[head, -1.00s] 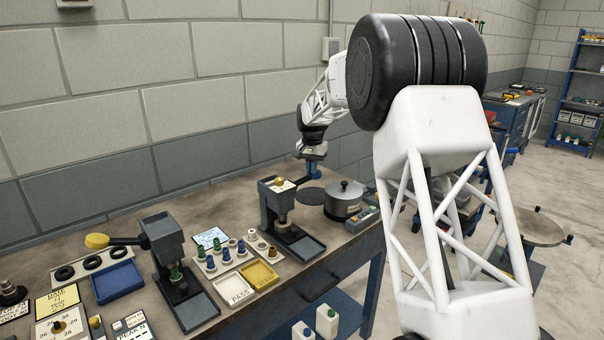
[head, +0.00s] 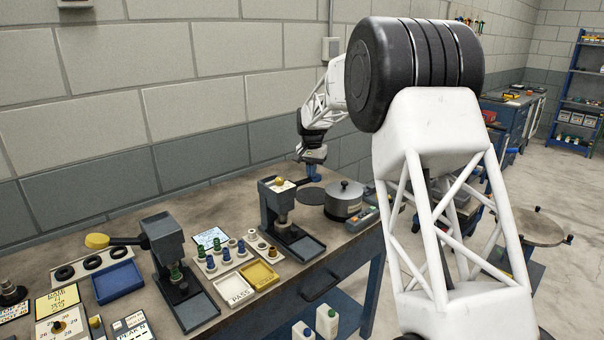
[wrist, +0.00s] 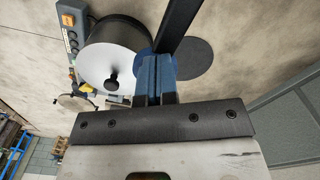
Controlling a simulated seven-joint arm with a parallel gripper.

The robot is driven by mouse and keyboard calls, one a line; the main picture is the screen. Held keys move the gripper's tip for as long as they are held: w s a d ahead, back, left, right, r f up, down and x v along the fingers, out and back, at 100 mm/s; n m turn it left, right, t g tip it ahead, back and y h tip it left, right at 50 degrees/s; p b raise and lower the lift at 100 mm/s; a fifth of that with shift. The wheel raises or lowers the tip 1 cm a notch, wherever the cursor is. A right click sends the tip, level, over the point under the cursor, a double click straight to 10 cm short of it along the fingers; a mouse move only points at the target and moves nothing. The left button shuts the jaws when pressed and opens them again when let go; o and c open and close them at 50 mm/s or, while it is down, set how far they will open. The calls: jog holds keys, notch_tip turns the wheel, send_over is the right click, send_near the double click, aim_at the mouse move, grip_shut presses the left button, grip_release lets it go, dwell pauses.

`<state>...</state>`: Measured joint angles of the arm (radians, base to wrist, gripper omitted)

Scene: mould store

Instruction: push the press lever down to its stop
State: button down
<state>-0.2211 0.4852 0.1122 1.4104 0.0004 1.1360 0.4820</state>
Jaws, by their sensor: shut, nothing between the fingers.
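A dark press (head: 270,215) with a yellow knob on top stands mid-bench. From it a short black lever (wrist: 182,25) reaches to the right, ending in a round blue knob (wrist: 143,65). My gripper (head: 313,176) is shut and empty, its blue fingers (wrist: 155,82) pointing down at the lever's knob end. The fingers partly hide the knob; I cannot tell whether they touch it. A second press (head: 165,245) further left has a black lever (head: 125,240) with a yellow knob (head: 97,240), level and pointing left, far from my gripper.
A grey round pot (head: 344,203) with a black knob stands just right of my gripper, beside a control box (head: 361,220) with buttons. A dark disc (head: 311,195) lies flat on the bench below. Small bottles and trays (head: 236,290) fill the bench between the presses. The block wall is behind.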

jog(key=shift+d+f, duration=0.1)
jog(key=shift+f, duration=0.75)
dwell(0.4)
jog(key=shift+r, duration=0.15)
notch_tip(320, 180, up, 11)
jog(key=shift+r, duration=0.2)
dwell(1.3)
jog(key=shift+r, duration=0.1)
dwell(0.3)
